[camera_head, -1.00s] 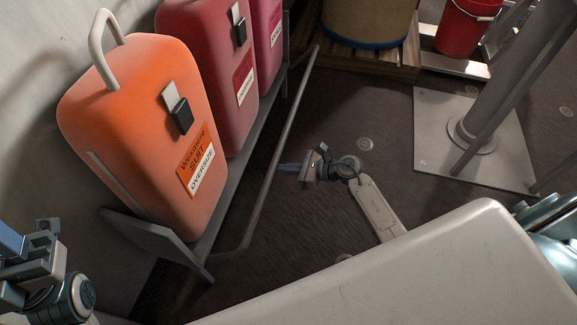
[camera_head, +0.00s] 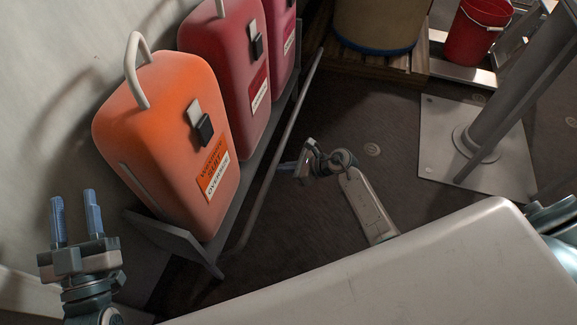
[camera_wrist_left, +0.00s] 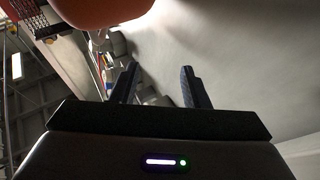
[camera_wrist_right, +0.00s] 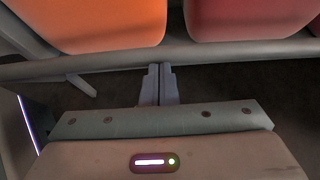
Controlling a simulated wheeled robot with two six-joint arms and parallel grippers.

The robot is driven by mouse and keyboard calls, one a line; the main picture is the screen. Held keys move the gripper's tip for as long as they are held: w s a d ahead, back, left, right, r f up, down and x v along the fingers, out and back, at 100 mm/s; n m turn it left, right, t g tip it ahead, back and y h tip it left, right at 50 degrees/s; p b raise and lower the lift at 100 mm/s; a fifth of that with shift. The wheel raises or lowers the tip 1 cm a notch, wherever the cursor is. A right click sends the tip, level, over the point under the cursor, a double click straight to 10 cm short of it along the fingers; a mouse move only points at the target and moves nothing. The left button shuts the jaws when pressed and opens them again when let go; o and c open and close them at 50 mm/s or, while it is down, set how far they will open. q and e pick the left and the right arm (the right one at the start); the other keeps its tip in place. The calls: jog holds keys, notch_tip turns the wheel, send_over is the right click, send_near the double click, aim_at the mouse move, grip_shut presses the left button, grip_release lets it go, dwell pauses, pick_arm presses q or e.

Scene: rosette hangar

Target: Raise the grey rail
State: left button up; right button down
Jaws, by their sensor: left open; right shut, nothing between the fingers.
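The grey rail (camera_head: 291,125) is a long bar along the front of the luggage rack in the head view. It crosses the right wrist view (camera_wrist_right: 230,52) below two cases. My right gripper (camera_head: 282,166) is shut and empty, its fingertips at the middle of the rail. In the right wrist view its fingertips (camera_wrist_right: 160,68) meet the rail's lower edge; I cannot tell if they touch it. My left gripper (camera_head: 75,196) is open and empty, pointing up, left of the rack and well apart from the rail. The left wrist view shows its spread fingers (camera_wrist_left: 159,68).
An orange case (camera_head: 165,125), a dark red case (camera_head: 222,80) and a pinkish one stand on the rack behind the rail. A grey post (camera_head: 500,110) on a square plate, a red bucket (camera_head: 481,30) and a drum on a pallet stand right. Dark floor lies between.

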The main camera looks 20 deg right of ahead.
aim_at(273, 164)
jog(key=shift+w+a+r+g+h+p, duration=0.4)
jog(key=shift+w+a+r+h+p, duration=0.15)
jog(key=shift+a+r+p, duration=0.3)
jog(key=shift+w+a+r+p, duration=0.35)
jog(key=shift+w+a+p, duration=0.4)
jog(key=shift+p, duration=0.1)
pick_arm(q)
jog(key=s+f+g, duration=0.4)
jog(key=f+g, duration=0.3)
jog(key=f, duration=0.2)
jog(key=s+d+f+g+p, duration=0.1)
jog(key=s+f+g, duration=0.4)
jog(key=f+g, duration=0.2)
jog(key=shift+f, duration=1.05)
pick_arm(e)
jog(key=w+a+r, duration=0.1)
jog(key=w+a, duration=0.2)
jog(key=a, duration=0.2)
jog(key=shift+w+r, duration=0.3)
jog(key=shift+w, duration=0.05)
